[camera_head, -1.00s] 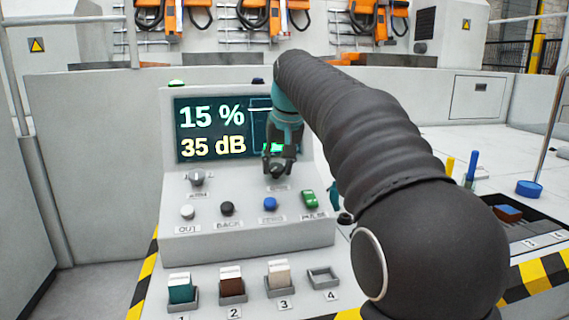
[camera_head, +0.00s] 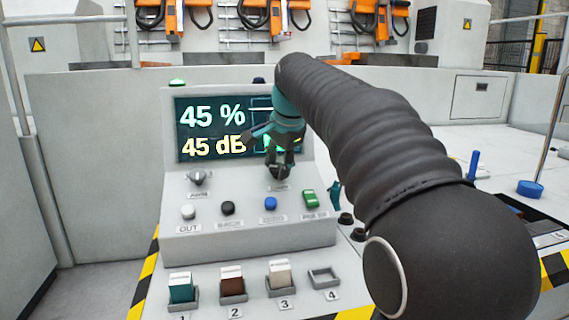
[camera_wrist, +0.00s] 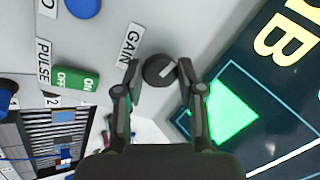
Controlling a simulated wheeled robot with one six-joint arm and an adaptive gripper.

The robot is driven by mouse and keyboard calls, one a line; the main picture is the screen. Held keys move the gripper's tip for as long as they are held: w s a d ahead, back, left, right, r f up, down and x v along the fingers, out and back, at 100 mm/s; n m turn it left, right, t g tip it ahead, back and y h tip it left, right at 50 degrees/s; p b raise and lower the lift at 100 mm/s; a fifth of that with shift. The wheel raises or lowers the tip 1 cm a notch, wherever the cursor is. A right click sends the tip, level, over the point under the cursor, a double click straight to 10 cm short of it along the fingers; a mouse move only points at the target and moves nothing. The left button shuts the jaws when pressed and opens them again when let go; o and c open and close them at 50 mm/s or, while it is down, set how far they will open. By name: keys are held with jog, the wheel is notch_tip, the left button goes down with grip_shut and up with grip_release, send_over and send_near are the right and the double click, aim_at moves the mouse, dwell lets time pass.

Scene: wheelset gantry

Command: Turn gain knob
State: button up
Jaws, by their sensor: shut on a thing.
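The gain knob (camera_wrist: 159,71) is a round dark knob with a pale pointer mark, next to the GAIN label in the wrist view. My gripper (camera_head: 280,172) is at the upper right of the console's control panel and hides most of the knob in the head view. In the wrist view its two fingers stand on opposite sides of the knob and are shut on it. The display (camera_head: 210,130) reads 45 % and 45 dB; my gripper and arm cover its right part.
A grey knob (camera_head: 198,178) sits at the panel's left. Below are white (camera_head: 188,212), black (camera_head: 228,208) and blue (camera_head: 271,204) buttons and a green PULSE switch (camera_head: 310,198). Several numbered sample slots (camera_head: 324,277) lie in front; slot 4 is empty.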

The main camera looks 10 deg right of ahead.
jog(key=m, duration=0.5)
jog(key=shift+m, duration=0.3)
jog(key=shift+m+h, duration=0.3)
jog(key=shift+m, duration=1.9)
jog(key=o, duration=1.1)
jog(key=shift+d, duration=0.1)
jog(key=shift+o, duration=0.2)
jog(key=v, duration=1.2)
jog(key=shift+s, duration=0.2)
